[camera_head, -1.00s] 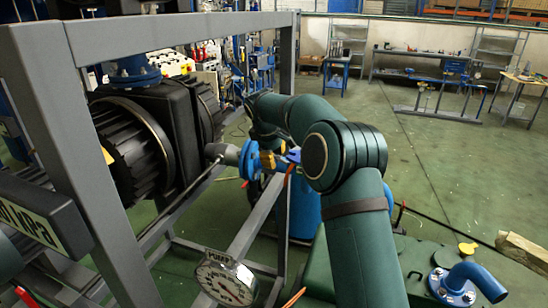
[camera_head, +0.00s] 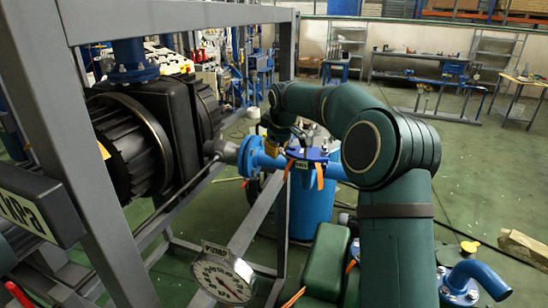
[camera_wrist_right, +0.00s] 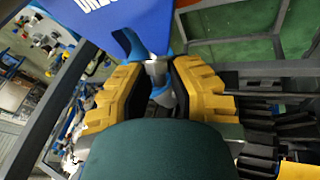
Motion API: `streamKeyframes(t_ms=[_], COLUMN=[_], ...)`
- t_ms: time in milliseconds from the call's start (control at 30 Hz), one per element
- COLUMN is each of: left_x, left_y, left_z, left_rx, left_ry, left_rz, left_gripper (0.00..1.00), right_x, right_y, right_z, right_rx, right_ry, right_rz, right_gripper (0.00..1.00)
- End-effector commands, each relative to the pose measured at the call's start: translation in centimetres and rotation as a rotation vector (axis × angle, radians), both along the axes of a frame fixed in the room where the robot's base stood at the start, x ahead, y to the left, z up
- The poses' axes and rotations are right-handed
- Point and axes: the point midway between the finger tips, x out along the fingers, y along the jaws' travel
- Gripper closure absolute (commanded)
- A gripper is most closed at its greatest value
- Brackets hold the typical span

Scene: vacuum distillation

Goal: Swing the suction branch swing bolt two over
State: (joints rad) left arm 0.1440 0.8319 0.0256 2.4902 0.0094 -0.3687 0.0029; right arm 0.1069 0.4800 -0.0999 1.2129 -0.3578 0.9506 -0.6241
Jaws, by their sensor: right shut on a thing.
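My right gripper (camera_head: 274,130) shows partly in the head view, behind the blue pipe flange (camera_head: 251,157) and mostly covered by my arm. In the right wrist view its two yellow ribbed fingers (camera_wrist_right: 157,82) are closed in on a small metal piece (camera_wrist_right: 155,68), seemingly the swing bolt, between blue fork-like parts (camera_wrist_right: 133,46). The bolt's full length and far end are hidden. In the head view a blue fitting (camera_head: 307,154) with a white label and orange strips sits on the suction pipe, just right of the flange. My left gripper is not seen.
A grey steel frame (camera_head: 95,170) stands close on the left around the black finned pump (camera_head: 135,145). A dial gauge (camera_head: 222,276) is at the bottom. A blue vessel (camera_head: 297,208) stands below the fitting. Green floor is open toward the back right.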

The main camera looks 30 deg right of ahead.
Motion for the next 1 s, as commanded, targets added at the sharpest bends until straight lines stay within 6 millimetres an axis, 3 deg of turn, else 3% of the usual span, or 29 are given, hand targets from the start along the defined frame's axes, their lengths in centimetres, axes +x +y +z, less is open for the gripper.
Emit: streamKeyframes(t_ms=[33,167,567,600,633,1000], left_x=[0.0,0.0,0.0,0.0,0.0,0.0], left_y=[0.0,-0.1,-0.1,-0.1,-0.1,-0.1], left_z=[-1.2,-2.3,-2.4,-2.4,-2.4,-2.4], left_rx=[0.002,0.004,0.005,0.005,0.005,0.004], left_ry=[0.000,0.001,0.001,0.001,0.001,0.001], left_rz=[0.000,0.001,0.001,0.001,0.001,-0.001], left_gripper=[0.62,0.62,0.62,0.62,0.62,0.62], right_x=[-0.4,-0.6,-0.7,-0.7,-0.6,-0.8], right_y=[-0.4,-0.6,-0.6,-0.6,-0.6,-0.5], right_z=[-0.3,0.1,0.6,0.6,0.6,1.0], right_rx=[0.032,0.090,0.115,0.114,0.114,0.113], right_ry=[-0.037,-0.104,-0.131,-0.130,-0.130,-0.134], right_rz=[-0.005,-0.003,-0.001,-0.001,-0.001,-0.001], right_gripper=[1.00,1.00,1.00,0.71,0.62,0.62])
